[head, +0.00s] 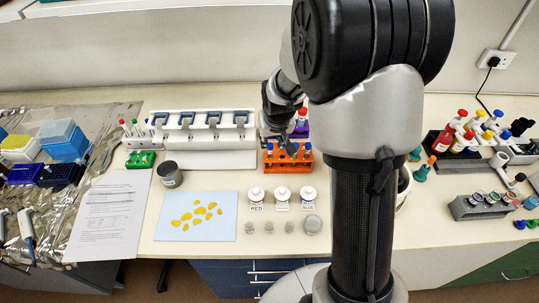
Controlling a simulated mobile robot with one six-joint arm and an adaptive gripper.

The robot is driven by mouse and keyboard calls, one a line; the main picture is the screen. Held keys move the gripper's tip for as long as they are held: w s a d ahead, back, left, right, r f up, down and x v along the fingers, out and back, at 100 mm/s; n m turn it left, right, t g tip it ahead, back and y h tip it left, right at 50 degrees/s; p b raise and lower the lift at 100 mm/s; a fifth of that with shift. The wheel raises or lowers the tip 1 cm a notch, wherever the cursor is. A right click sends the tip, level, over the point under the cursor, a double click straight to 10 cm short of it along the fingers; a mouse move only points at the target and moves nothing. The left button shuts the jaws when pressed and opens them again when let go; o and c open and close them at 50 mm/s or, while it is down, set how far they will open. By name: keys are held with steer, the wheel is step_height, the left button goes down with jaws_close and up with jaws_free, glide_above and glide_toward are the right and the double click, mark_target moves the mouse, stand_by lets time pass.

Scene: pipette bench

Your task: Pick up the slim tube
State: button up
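An orange rack (288,165) stands near the middle of the bench and holds several slim tubes with blue caps (294,148). A purple rack (302,131) with a red-capped tube (303,112) stands just behind it. I cannot tell which tube is the slim tube of the task. My gripper (272,136) points down at the left rear of the orange rack. Its fingertips are small, dark and partly merged with the rack behind them. I cannot tell whether it is open or shut, or whether it touches a tube.
A white pipette stand (205,119) is behind left. A green rack (140,160), a dark cup (170,174) and a blue sheet with yellow pieces (197,235) lie left. Several white-lidded jars (282,193) stand in front. My arm hides the bench to the right.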

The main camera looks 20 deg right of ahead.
mark_target(270, 145)
steer(key=x, duration=0.2)
steer(key=b+x, duration=0.1)
steer(key=x, duration=0.2)
steer(key=shift+w+a+f+b, duration=0.1)
steer(key=shift+a+f+b, duration=0.05)
steer(key=shift+f+b, duration=0.2)
steer(key=shift+c, duration=0.5)
steer(key=shift+r, duration=0.1)
steer(key=c, duration=0.5)
